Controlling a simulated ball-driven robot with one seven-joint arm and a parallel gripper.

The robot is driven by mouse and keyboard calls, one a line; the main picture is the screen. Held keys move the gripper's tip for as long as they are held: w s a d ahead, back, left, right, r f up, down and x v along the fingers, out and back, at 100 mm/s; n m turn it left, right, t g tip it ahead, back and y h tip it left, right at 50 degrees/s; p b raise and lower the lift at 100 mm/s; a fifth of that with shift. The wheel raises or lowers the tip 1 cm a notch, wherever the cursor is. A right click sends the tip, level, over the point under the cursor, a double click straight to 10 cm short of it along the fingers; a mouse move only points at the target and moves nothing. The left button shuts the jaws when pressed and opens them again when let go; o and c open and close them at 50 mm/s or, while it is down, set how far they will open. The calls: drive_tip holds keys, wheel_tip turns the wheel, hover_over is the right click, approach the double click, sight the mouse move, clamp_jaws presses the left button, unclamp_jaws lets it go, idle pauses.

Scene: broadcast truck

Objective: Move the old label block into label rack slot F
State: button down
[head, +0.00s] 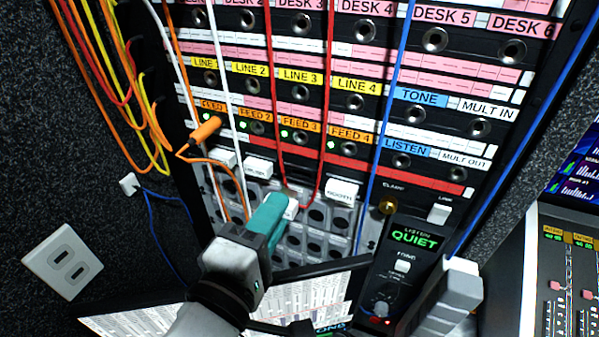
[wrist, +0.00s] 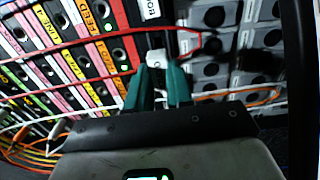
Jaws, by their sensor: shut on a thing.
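My gripper (head: 285,208) has teal fingers and is shut on a small white block (head: 291,211) at the front of the label rack. The white block, which looks like the old label block, also shows between the fingertips in the wrist view (wrist: 153,59); I cannot read any lettering on it. The label rack (head: 322,262) is a grey panel with rows of dark round openings below the patch rows. It also shows right of the fingers in the wrist view (wrist: 236,68). I cannot tell which opening is slot F, or whether the block is clear of the rack.
Red cables (head: 275,120) hang down close to the held block, with white and blue cables beside them. Other white label blocks, such as the BOOTH block (head: 341,191), sit nearby. A black LISTEN box (head: 406,262) stands to the right.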

drive_tip(key=shift+s, duration=0.1)
idle(0.3)
drive_tip(key=v, duration=0.2)
drive_tip(key=shift+s+a+p, duration=0.15)
drive_tip(key=shift+s+p, duration=0.2)
idle(0.4)
